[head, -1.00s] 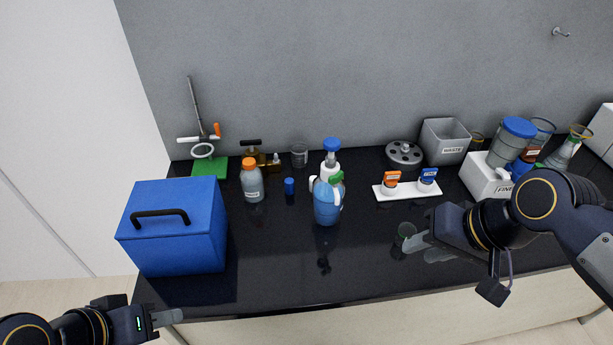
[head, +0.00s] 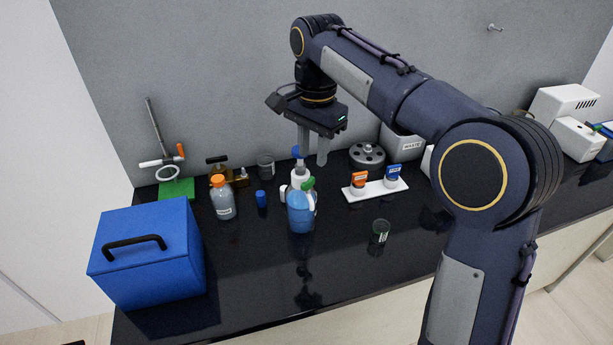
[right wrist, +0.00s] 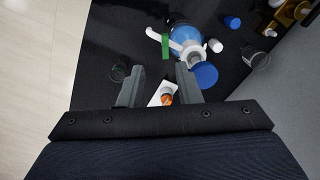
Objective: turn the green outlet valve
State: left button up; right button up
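The green outlet valve (head: 308,184) is a small green handle on the upper front of a round vessel of blue liquid (head: 301,215) with white fittings. A blue cap (head: 297,152) tops the vessel, partly hidden by a finger. My right gripper (head: 312,158) is open and empty, fingers pointing down, above and apart from the valve. In the right wrist view, the green valve (right wrist: 166,46) lies just beyond the fingertips of my right gripper (right wrist: 160,74), with the blue cap (right wrist: 205,75) beside the right finger. My left gripper is out of view.
A white tray with orange- and blue-labelled items (head: 375,191) and a small dark glass (head: 380,232) stand right of the vessel. An orange-capped bottle (head: 223,197) and small blue cap (head: 261,199) stand left, near a blue box (head: 147,257). The front counter is mostly clear.

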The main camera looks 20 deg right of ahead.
aim_at(308, 180)
jog(key=shift+w+a, duration=0.25)
jog(key=shift+a, duration=0.15)
jog(key=shift+f, duration=0.25)
notch_tip(308, 180, down, 7)
jog(key=shift+f, duration=0.1)
grip_shut()
